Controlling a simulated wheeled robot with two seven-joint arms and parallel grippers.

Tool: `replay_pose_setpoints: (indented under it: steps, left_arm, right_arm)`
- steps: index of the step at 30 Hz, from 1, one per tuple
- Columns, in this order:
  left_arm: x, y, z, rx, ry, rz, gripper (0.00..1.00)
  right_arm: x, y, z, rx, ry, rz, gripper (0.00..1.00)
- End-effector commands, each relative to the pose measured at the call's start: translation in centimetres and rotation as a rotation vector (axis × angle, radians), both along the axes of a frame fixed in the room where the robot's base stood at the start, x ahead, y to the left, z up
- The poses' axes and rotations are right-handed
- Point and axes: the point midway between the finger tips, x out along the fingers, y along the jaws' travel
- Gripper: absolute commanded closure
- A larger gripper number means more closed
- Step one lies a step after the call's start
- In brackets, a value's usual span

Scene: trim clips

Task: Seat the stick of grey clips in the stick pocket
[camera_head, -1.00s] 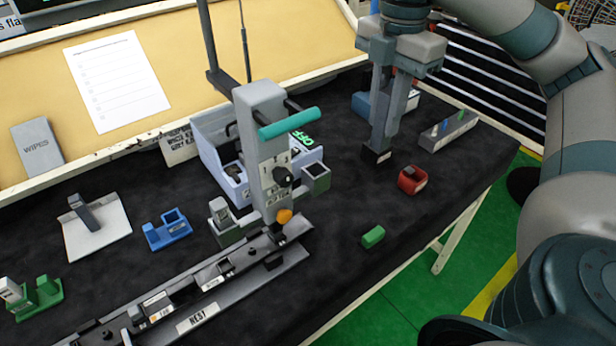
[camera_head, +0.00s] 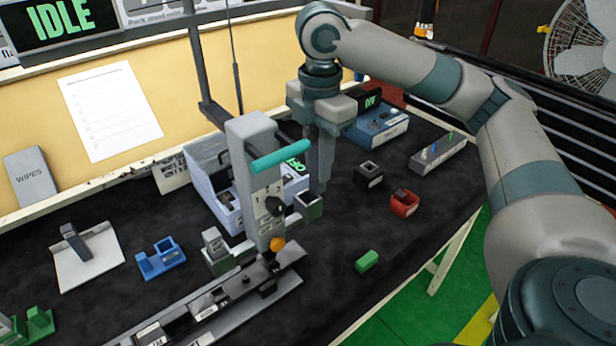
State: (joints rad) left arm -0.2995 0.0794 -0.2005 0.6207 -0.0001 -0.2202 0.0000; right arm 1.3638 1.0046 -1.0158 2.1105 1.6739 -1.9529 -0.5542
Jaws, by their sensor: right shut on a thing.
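My right gripper (camera_head: 318,190) points down just right of the grey press (camera_head: 258,185). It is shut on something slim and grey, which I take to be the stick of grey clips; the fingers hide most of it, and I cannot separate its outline. Its tips are at the rear of a small open-topped grey-green pocket (camera_head: 310,209) on the press's right side. This looks like the stick pocket. I cannot tell whether the held piece is above it or inside. My left gripper is not in view.
A black open-topped block (camera_head: 368,176) and a red holder (camera_head: 404,204) stand to the right. A green block (camera_head: 367,261) lies in front. The pale blue bin (camera_head: 222,205) is behind the press, and a long rail (camera_head: 215,309) runs at front left.

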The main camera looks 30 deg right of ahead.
Motion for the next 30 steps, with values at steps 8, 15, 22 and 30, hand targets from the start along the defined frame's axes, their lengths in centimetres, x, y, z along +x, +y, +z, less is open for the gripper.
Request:
replay_pose_setpoints:
  steps: [8, 15, 22, 30]
  left_arm:
    - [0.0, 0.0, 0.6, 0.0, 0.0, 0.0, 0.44]
    - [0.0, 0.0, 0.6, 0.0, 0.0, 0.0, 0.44]
    - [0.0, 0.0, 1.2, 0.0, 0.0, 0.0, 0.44]
    - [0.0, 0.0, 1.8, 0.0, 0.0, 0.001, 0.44]
  right_arm:
    - [1.5, 1.4, -1.2, 0.0, -0.001, -0.001, 1.0]
    - [1.5, 1.4, -1.2, 0.0, -0.001, -0.001, 1.0]
    - [1.4, 1.3, -2.6, -0.001, 0.002, -0.001, 1.0]
    - [1.4, 1.3, -5.2, -0.001, 0.0, 0.0, 1.0]
